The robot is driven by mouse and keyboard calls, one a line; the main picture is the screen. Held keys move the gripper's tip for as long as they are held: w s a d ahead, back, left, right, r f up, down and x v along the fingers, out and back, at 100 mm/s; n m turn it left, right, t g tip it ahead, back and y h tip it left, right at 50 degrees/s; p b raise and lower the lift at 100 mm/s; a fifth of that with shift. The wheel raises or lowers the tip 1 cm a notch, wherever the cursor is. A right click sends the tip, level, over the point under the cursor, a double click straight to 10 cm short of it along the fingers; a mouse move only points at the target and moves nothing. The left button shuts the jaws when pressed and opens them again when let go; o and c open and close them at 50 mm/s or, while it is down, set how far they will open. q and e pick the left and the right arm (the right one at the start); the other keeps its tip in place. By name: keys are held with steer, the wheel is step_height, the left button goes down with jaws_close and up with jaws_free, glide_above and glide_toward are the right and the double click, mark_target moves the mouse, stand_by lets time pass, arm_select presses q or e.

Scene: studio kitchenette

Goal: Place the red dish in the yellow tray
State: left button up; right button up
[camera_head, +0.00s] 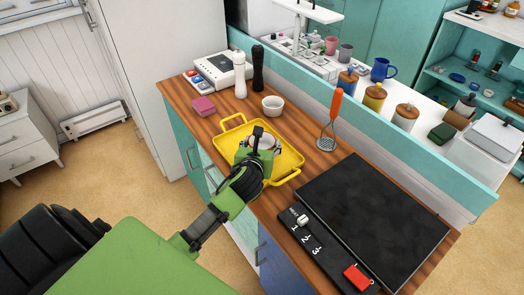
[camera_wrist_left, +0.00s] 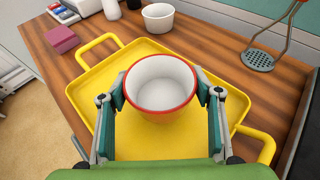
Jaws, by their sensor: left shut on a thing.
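The red dish (camera_wrist_left: 159,113) is a round bowl with a red rim and a pale inside; it is upright in the left wrist view. My left gripper (camera_head: 258,143) is shut on it, with one finger at each side of the bowl. The yellow tray (camera_head: 231,139) lies on the wooden counter, and its handle and floor also show in the left wrist view (camera_wrist_left: 145,53). The dish is over the tray's middle; I cannot tell whether its base touches the tray floor. In the head view my gripper hides most of the dish. My right gripper is not in view.
A white bowl (camera_head: 273,105), white mill (camera_head: 239,75), black mill (camera_head: 258,68) and pink block (camera_head: 203,106) stand behind the tray. A masher (camera_head: 327,136) with an orange handle is to its right. A dark hob (camera_head: 375,220) covers the counter's right end.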

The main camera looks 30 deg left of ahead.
arm_select(q)
steer(key=shift+d+f, duration=0.1)
steer(key=shift+f, duration=1.35)
steer(key=shift+f, duration=0.2)
steer(key=o, duration=1.2)
steer(key=shift+r, duration=0.2)
steer(key=v, duration=1.2)
